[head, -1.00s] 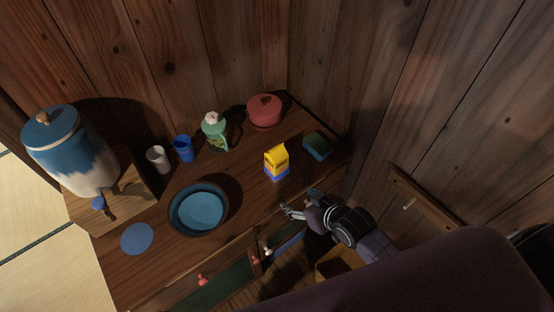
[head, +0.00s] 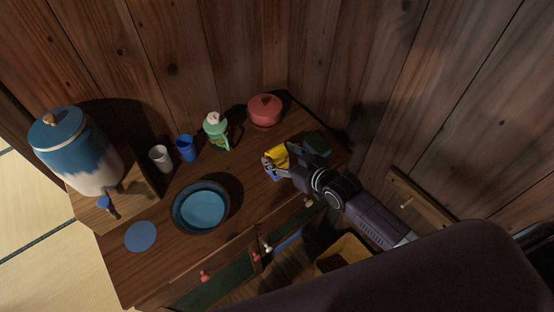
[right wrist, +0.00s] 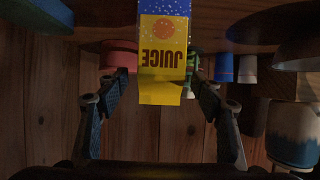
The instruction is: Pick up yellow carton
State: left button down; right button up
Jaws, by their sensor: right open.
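The yellow carton (head: 278,154) stands on the wooden cabinet top, partly hidden in the head view by my right gripper (head: 284,165). In the right wrist view the carton (right wrist: 162,60) shows upside down, with a blue base and the word JUICE. My right gripper (right wrist: 160,100) is open, with one finger on each side of the carton's yellow part. A gap shows between each finger and the carton, so it is not gripped. My left gripper is not in view.
A green sponge-like block (head: 317,144) lies right of the carton, close to my gripper. A red lidded pot (head: 265,110) and a green bottle (head: 215,130) stand behind. A dark bowl (head: 178,222), blue cup (head: 186,148) and white cup (head: 161,158) stand left. Wooden walls close the back.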

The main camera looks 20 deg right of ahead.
jog(key=shift+x, duration=1.05)
jog(key=shift+c, duration=0.3)
jog(key=c, duration=1.2)
jog(key=shift+c, duration=1.3)
jog(key=shift+r, duration=0.1)
